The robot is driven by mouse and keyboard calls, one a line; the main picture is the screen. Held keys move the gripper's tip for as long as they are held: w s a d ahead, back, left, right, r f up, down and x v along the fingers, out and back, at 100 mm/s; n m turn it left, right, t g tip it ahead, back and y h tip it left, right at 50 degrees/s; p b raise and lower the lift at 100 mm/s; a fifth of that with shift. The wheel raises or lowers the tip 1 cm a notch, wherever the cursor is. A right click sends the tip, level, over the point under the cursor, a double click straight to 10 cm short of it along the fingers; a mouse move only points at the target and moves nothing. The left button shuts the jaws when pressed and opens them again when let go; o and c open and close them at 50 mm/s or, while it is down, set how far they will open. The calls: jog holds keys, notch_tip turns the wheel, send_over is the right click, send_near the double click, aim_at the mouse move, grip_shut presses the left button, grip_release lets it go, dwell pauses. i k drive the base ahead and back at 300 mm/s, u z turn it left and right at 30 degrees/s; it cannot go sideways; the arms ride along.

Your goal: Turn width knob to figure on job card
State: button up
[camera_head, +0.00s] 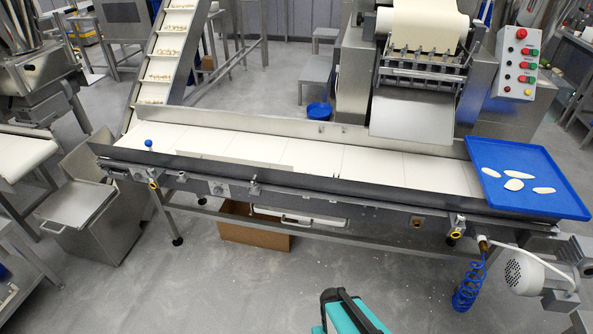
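A long conveyor table (310,158) with a pale segmented belt crosses the view. I cannot tell which of these, if any, is the width knob. No job card can be made out. My gripper is not in view.
A blue tray (548,199) with several flat pale pieces rests on the conveyor's right end. A control box (518,62) with coloured buttons stands behind. A motor (528,274) and blue coiled hose (468,287) are at lower right.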

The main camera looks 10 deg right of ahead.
aim_at(217, 191)
jog(key=u, duration=0.1)
jog(key=i, duration=0.95)
jog(key=z, duration=0.05)
